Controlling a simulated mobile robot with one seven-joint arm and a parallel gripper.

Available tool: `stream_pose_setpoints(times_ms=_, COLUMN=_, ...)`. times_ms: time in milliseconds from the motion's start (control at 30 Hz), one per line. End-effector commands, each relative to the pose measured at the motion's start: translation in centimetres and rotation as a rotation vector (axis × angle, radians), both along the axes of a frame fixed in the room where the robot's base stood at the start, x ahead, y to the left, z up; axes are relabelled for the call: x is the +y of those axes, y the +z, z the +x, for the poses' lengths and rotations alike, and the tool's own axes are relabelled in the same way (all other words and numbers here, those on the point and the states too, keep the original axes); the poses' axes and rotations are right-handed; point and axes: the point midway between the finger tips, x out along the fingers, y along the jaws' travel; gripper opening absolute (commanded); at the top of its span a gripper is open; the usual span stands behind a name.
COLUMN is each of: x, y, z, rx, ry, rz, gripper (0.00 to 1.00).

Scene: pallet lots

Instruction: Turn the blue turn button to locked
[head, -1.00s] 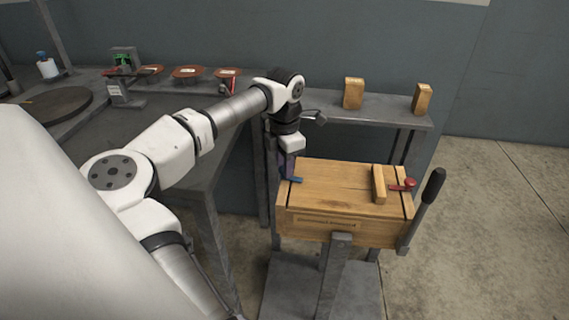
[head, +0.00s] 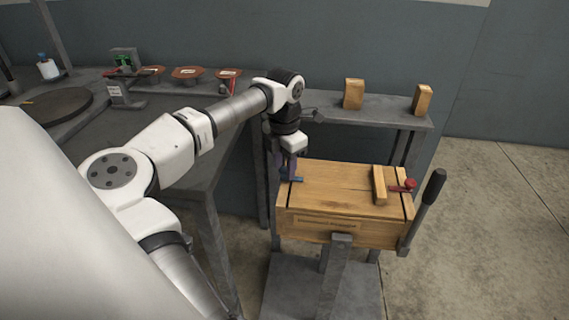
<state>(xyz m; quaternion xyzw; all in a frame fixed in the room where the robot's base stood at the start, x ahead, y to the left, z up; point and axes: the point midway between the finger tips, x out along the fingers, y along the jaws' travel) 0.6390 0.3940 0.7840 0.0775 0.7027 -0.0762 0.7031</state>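The blue turn button (head: 295,179) is at the left end of the wooden crate's top (head: 335,179), and part of it is hidden by my gripper. My gripper (head: 287,174) points down at that left edge, with its dark purplish fingers right at the blue button. Two fingers seem to show with a small gap, but whether they are open or closed on the button is too small to tell. A red turn button (head: 408,185) is at the crate's right end, beside a wooden bar (head: 379,185) on the lid.
The crate stands on a grey stand (head: 341,280) with a black-handled lever (head: 432,187) at its right. A grey shelf behind holds two wooden blocks (head: 353,93) (head: 422,98). A grey table (head: 165,125) with small dishes (head: 187,72) is at left. Floor at right is clear.

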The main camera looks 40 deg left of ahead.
Motion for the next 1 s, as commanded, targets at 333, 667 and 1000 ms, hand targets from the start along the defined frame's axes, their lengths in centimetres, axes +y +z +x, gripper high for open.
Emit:
stream_pose_setpoints(times_ms=333, x=-0.1, y=0.0, z=0.0, rx=0.000, ry=-0.002, rz=-0.001, gripper=0.48)
stream_pose_setpoints(times_ms=667, x=0.0, y=4.9, z=0.1, rx=-0.001, ry=-0.001, rz=0.002, gripper=0.48)
stream_pose_setpoints(times_ms=1000, x=0.0, y=12.0, z=0.1, rx=-0.001, ry=0.000, rz=0.002, gripper=0.48)
